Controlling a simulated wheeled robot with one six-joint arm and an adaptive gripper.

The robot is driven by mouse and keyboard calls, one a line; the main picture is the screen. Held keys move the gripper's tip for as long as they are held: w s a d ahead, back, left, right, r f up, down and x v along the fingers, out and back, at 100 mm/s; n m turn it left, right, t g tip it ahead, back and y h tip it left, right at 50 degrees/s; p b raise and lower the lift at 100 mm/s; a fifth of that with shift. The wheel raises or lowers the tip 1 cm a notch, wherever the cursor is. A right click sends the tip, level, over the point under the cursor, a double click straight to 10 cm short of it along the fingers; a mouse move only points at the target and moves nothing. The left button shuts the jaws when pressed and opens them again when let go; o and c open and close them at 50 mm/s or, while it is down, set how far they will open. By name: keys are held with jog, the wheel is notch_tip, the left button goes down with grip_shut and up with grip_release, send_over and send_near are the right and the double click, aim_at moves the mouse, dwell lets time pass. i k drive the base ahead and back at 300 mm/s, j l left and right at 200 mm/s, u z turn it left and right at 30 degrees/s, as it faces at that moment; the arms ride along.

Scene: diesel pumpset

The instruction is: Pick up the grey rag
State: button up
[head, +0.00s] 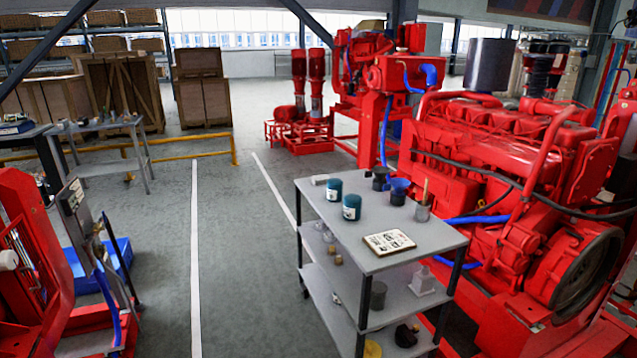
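I cannot make out a grey rag for certain in the head view. A grey three-tier cart (340,231) stands right of centre. A small pale block-like thing (320,179) lies at the far left of its top. A light grey lump (422,281), too small to identify, sits at the right of the middle shelf. A dark bundle (405,335) lies on the bottom shelf, partly shaded. My gripper is not in view.
The cart top also holds teal cans (352,207), dark and blue cups (398,192), a brush pot (422,212) and a printed card (389,242). A red engine (490,150) stands close behind on the right. Clear floor (240,260) lies left of the cart.

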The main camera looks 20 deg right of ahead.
aim_at(317, 180)
jog(key=i+u, duration=0.2)
jog(key=i, duration=2.15)
jog(key=i+j, duration=0.1)
jog(key=i, duration=2.05)
jog(key=i+j, duration=0.1)
jog(key=i, duration=4.25)
jog(key=z, duration=0.45)
jog(key=i+z, duration=0.15)
jog(key=z, duration=0.7)
jog(key=i+j+z, duration=0.1)
jog(key=z, duration=2.25)
